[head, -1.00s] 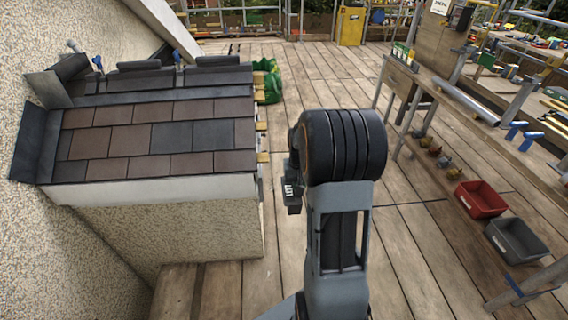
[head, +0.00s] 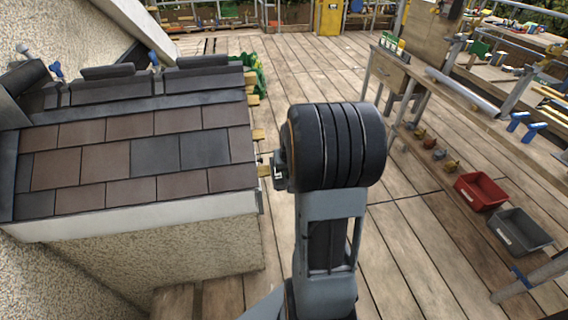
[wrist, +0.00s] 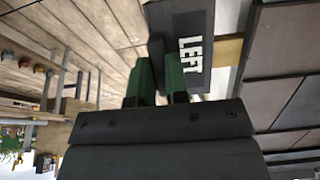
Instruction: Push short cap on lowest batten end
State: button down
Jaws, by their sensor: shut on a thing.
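My gripper (wrist: 160,85) shows in the wrist view, its two green-padded fingers shut on a dark grey cap (wrist: 182,22) with white letters reading "LEFT". A pale wooden batten end (wrist: 228,50) lies right beside the cap's right edge. I cannot tell whether the cap is over it. In the head view the cap (head: 280,178) shows just left of my dark wrist, close against the lowest batten end (head: 264,171) at the roof's right edge. My fingers are hidden there behind my arm.
The tiled roof (head: 155,155) with brown and grey tiles fills the left. More batten ends (head: 257,134) stick out above the lowest one. A workbench (head: 440,90) stands at the right, with a red bin (head: 480,190) and a grey bin (head: 518,232) near it. Open plank floor lies between.

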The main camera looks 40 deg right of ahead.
aim_at(272, 171)
jog(key=shift+w+a, duration=0.2)
jog(key=shift+a, duration=0.25)
jog(key=shift+w+a, duration=0.1)
jog(key=shift+a, duration=0.3)
jog(key=shift+w+a, duration=0.25)
jog(key=shift+a, duration=0.25)
jog(key=shift+w+a, duration=0.25)
jog(key=shift+a, duration=0.25)
dwell(1.3)
jog(key=shift+w+a, duration=0.15)
jog(key=shift+a, duration=0.1)
jog(key=shift+w+a, duration=0.2)
jog(key=shift+a, duration=0.25)
dwell(1.2)
jog(key=c, duration=1.1)
grip_release()
jog(key=shift+o, duration=0.2)
jog(key=shift+s+a+r+p, duration=0.25)
jog(key=shift+s+r+p, duration=0.3)
jog(key=shift+r, duration=0.25)
jog(key=shift+s+a+r+p, duration=0.25)
jog(key=shift+s+r+p, duration=0.3)
jog(key=shift+r, duration=0.3)
jog(key=shift+s+a+r+p, duration=0.25)
jog(key=shift+s+r+p, duration=0.2)
jog(key=shift+r+p, duration=0.3)
